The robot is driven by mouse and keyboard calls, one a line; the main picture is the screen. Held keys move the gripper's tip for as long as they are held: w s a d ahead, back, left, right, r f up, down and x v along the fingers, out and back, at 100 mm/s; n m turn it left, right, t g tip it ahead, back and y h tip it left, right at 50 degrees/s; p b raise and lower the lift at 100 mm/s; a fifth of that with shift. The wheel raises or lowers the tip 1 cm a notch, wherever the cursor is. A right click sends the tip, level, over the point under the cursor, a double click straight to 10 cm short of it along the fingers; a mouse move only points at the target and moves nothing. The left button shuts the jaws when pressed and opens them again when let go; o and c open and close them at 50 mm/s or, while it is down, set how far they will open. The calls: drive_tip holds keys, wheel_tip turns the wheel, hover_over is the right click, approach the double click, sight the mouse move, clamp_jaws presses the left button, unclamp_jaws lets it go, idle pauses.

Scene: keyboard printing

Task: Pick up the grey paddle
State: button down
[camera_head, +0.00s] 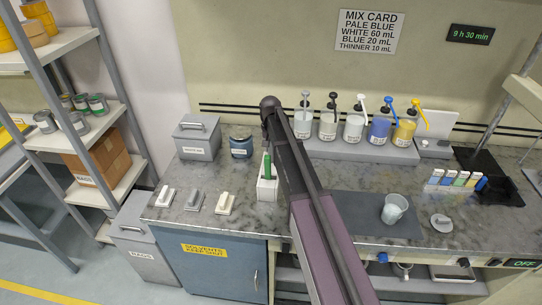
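A small grey block with a raised grip (195,200) lies on the left part of the counter. It is the middle one of three similar pieces and the best match for the grey paddle. A whiter piece (165,196) lies to its left and a cream piece (226,204) to its right. All three are apart and uncovered. My arm crosses the middle of the view, over the counter, to the right of these pieces. My gripper does not show, and nothing touches the grey piece.
A white holder (267,189) with a green-handled tool stands right of the pieces, close beside my arm in the picture. A clear cup (394,208) and pump bottles (353,128) are farther right.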

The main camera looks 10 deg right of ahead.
drive_tip(key=shift+r, duration=0.1)
idle(0.4)
wheel_tip(320, 180, up, 18)
drive_tip(key=p, duration=1.8)
drive_tip(key=c, duration=1.3)
unclamp_jaws()
clamp_jaws()
drive_tip(key=shift+f, duration=0.25)
